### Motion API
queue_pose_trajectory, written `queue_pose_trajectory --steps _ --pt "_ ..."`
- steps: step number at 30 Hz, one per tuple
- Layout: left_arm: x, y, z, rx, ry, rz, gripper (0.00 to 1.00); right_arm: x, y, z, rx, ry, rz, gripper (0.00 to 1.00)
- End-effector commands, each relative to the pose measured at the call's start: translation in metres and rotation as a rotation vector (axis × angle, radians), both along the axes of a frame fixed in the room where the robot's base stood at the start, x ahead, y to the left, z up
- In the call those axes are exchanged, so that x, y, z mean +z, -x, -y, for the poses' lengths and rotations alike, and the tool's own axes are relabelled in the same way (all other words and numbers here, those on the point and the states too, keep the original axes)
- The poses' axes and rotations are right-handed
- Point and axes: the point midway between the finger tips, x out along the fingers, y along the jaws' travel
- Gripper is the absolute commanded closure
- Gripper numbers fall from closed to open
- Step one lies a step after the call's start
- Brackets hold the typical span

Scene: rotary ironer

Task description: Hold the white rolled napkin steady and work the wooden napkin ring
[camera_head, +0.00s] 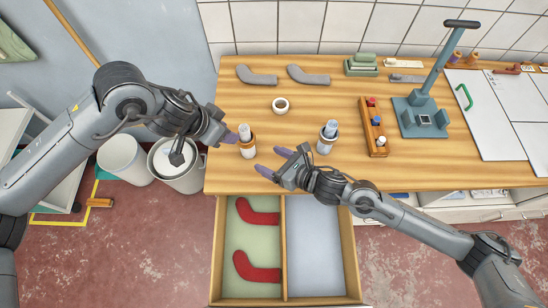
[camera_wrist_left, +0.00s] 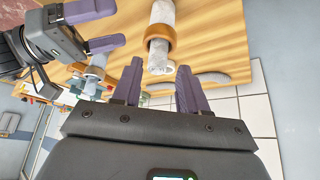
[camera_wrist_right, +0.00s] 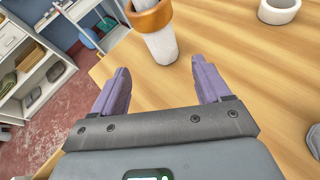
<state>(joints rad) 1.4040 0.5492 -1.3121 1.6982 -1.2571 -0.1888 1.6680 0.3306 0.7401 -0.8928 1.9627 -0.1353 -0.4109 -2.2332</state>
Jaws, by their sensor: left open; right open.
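The white rolled napkin (camera_head: 248,154) stands upright near the left front of the wooden table, with the wooden napkin ring (camera_head: 246,143) around it. The ring also shows in the left wrist view (camera_wrist_left: 160,38) and the right wrist view (camera_wrist_right: 150,18), with part of the roll standing out beyond it. My left gripper (camera_head: 230,137) is open just left of the napkin, partly foreshortened. My right gripper (camera_head: 272,163) is open to its right and front, fingers pointing toward it. Neither gripper visibly touches the napkin.
A second roll in a ring (camera_head: 328,140) stands right of my right gripper. A small white round dish or ring (camera_head: 280,105) lies behind the napkin. A wooden rack (camera_head: 374,127) and a blue-grey lever press (camera_head: 420,118) stand further right. The open drawer (camera_head: 284,245) below holds red pieces.

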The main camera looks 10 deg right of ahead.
Motion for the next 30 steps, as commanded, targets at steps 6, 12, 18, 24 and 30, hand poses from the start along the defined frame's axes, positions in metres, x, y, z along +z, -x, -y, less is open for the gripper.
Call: queue_pose_trajectory --steps 6,12,18,24,30 --pt "0.000 0.000 0.000 0.000 0.000 0.000 0.57 -0.004 -0.008 0.002 0.073 0.081 0.081 0.24" --pt "0.000 0.000 0.000 0.000 0.000 0.000 0.57 -0.012 -0.022 -0.013 0.080 0.087 0.087 0.24" --pt "0.000 0.000 0.000 0.000 0.000 0.000 0.57 -0.024 -0.044 -0.033 0.079 0.085 0.087 0.24" --pt "0.000 0.000 0.000 0.000 0.000 0.000 0.57 -0.035 -0.062 -0.050 0.077 0.085 0.086 0.24" --pt "0.000 0.000 0.000 0.000 0.000 0.000 0.57 -0.041 -0.074 -0.060 0.078 0.086 0.086 0.24"
